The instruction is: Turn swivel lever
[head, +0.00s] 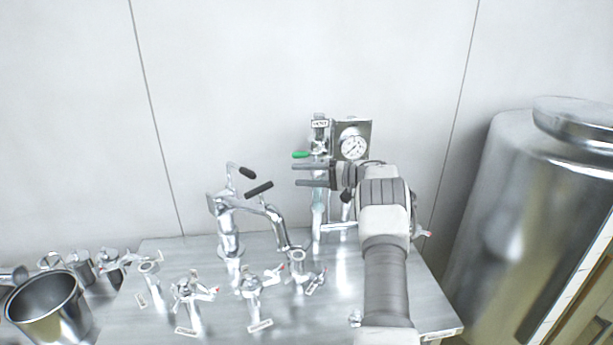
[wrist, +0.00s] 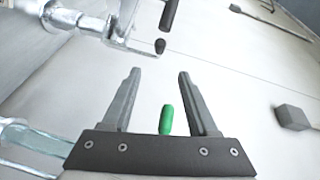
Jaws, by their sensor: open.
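A green lever handle (head: 300,154) sits on an upright steel pipe with a valve (head: 319,140) at the back of the counter. My gripper (head: 295,175) is open and points left, with its fingers just below the green handle in the head view. In the wrist view the green handle (wrist: 166,120) appears between the two fingers (wrist: 159,74), close to the palm; contact cannot be told. A steel swivel tap (head: 228,215) with two black-gripped levers (head: 258,188) stands to the left. The black grips also show beyond the fingertips in the wrist view (wrist: 170,14).
A round pressure gauge (head: 353,145) is right behind my wrist. Several small steel valves (head: 187,291) stand along the counter (head: 215,325) front. A steel pot (head: 45,303) is at far left, and a large steel tank (head: 510,210) at right. The wall behind is bare.

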